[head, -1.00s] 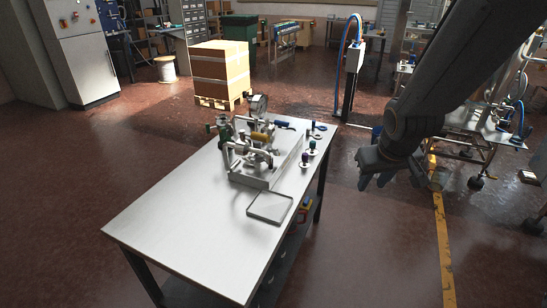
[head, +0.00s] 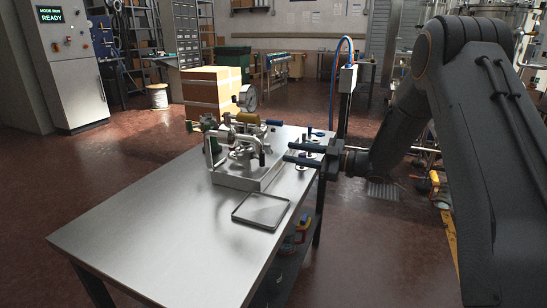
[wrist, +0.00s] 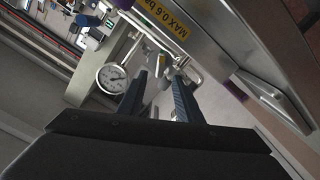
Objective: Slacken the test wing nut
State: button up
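A metal test rig (head: 235,183) of pipes and valves stands on the steel table (head: 150,235). It carries a round gauge (head: 247,97), which also shows in the wrist view (wrist: 112,78). I cannot pick out the test wing nut for sure; the parts on the rig are small. My gripper (head: 286,152) is at the rig's right side, fingers pointing left at it and parted, with nothing seen held. In the wrist view the two dark fingers (wrist: 160,80) stand apart, with small metal parts beyond them.
A shallow grey tray (head: 234,214) lies in front of the rig. A yellow label reading "MAX 0.6" (wrist: 165,17) is close above the fingers in the wrist view. Small fittings stand at the table's right edge. The table's near left part is clear.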

aim_at(271, 148)
jog(key=x, duration=0.7)
jog(key=shift+a, duration=0.3)
jog(key=shift+c, duration=0.3)
grip_shut()
